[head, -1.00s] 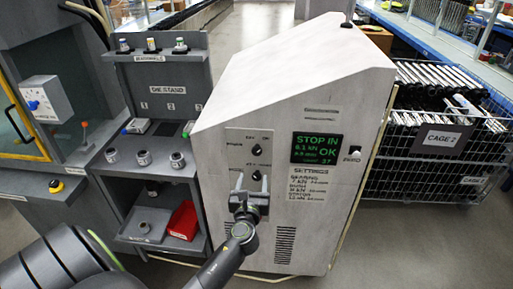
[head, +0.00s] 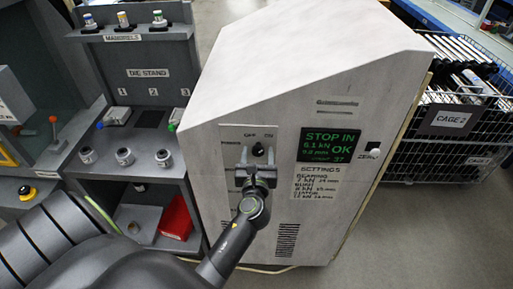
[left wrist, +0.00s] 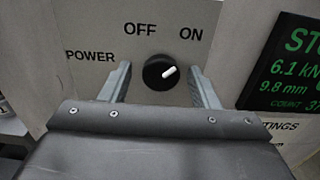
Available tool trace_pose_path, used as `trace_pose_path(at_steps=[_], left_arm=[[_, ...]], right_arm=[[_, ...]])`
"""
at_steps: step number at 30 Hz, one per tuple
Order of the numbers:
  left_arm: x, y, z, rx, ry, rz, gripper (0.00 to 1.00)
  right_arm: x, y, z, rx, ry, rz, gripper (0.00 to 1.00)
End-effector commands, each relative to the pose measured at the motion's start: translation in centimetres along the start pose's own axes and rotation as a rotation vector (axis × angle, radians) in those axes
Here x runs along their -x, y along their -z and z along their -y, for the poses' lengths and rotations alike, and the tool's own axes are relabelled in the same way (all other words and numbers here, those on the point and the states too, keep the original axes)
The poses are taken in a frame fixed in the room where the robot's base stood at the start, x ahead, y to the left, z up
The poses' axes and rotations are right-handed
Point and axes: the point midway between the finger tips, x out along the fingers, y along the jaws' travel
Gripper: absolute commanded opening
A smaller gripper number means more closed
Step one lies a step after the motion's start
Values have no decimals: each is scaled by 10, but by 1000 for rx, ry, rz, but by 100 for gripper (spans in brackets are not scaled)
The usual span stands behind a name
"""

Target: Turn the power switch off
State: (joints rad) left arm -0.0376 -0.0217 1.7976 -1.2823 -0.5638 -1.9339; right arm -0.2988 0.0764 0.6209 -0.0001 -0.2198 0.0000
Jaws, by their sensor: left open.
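The power switch is a round black knob (left wrist: 160,72) with a white pointer line, on a light panel marked POWER, OFF and ON. In the left wrist view the line points up and right, toward ON. The knob also shows in the head view (head: 258,150) on the front of the white cabinet (head: 300,90). My left gripper (head: 257,163) is open. Its fingertips (left wrist: 160,84) show on either side of the knob in the left wrist view, with gaps; I cannot tell how far they are from the panel. My right gripper is not in view.
A green-lit display (head: 328,145) reading STOP IN and OK sits right of the knob. The die stand (head: 150,85) with a red bin (head: 175,218) stands left of the cabinet. Wire cage 2 (head: 455,140) stands at right. The floor in front right is clear.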

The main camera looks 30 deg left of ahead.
Motion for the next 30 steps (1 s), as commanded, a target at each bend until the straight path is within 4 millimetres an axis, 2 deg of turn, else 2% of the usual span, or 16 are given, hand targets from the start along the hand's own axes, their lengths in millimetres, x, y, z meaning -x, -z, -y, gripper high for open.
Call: trace_pose_path(at_steps=[9, 19, 30], left_arm=[[0, 0, 0, 0, 0, 0, 56], [0, 0, 0, 0, 0, 0, 13], [0, 0, 1, 64, -1, 1, 12]], right_arm=[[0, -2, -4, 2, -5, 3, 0], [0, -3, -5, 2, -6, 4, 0], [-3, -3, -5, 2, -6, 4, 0]])
